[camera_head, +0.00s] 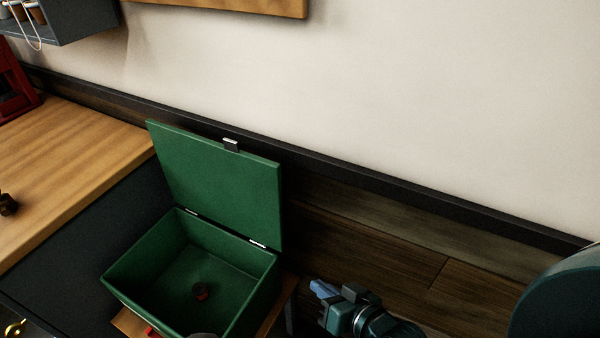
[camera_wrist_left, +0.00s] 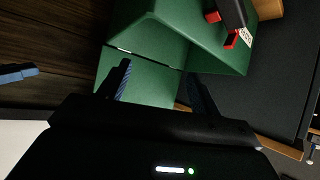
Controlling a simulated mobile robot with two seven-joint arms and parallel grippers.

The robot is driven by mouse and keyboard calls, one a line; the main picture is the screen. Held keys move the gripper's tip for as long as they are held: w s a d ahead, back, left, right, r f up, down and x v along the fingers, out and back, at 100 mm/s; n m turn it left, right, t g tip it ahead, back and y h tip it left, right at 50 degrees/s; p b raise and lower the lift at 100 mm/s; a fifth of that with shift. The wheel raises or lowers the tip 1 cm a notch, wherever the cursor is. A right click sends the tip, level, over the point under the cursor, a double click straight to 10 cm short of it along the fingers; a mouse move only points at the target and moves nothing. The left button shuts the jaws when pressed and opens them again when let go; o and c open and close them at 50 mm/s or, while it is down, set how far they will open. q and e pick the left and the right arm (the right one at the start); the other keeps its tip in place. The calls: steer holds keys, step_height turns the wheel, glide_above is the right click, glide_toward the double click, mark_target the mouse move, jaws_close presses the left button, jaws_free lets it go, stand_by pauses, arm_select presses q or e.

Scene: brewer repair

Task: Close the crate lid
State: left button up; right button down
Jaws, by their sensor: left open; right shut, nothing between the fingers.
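The green crate (camera_head: 120,285) stands below the wall with its mouth open upward. Its green lid (camera_head: 215,185) stands up on two hinges at the back edge, with a small metal catch (camera_head: 231,145) on its top edge.
A wooden worktop (camera_head: 70,165) lies to the left, with a small dark object (camera_head: 7,204) on it and a red item (camera_head: 15,95) behind. A dark rail and wood planks (camera_head: 390,250) run behind the crate. A dark shelf (camera_head: 75,20) hangs at the upper left.

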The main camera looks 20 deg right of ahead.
steer(key=w+d+r+m+t+y+b, duration=0.2)
steer(key=w+d+r+m+t+y, duration=0.15)
steer(key=w+r+m, duration=0.75)
arm_select(q)
steer(key=shift+w+d+p, duration=0.25)
steer(key=shift+w+p, duration=0.1)
steer(key=shift+p, duration=0.6)
arm_select(e)
steer(key=x, duration=0.8)
steer(key=shift+w+a+r+m+t, duration=0.25)
steer(key=shift+w+r+m+t, duration=0.05)
steer(key=shift+w+r+t, duration=0.1)
arm_select(q)
steer(key=shift+s, duration=0.1)
arm_select(e)
steer(key=shift+s+a+f+h, duration=0.1)
steer(key=shift+h, duration=0.15)
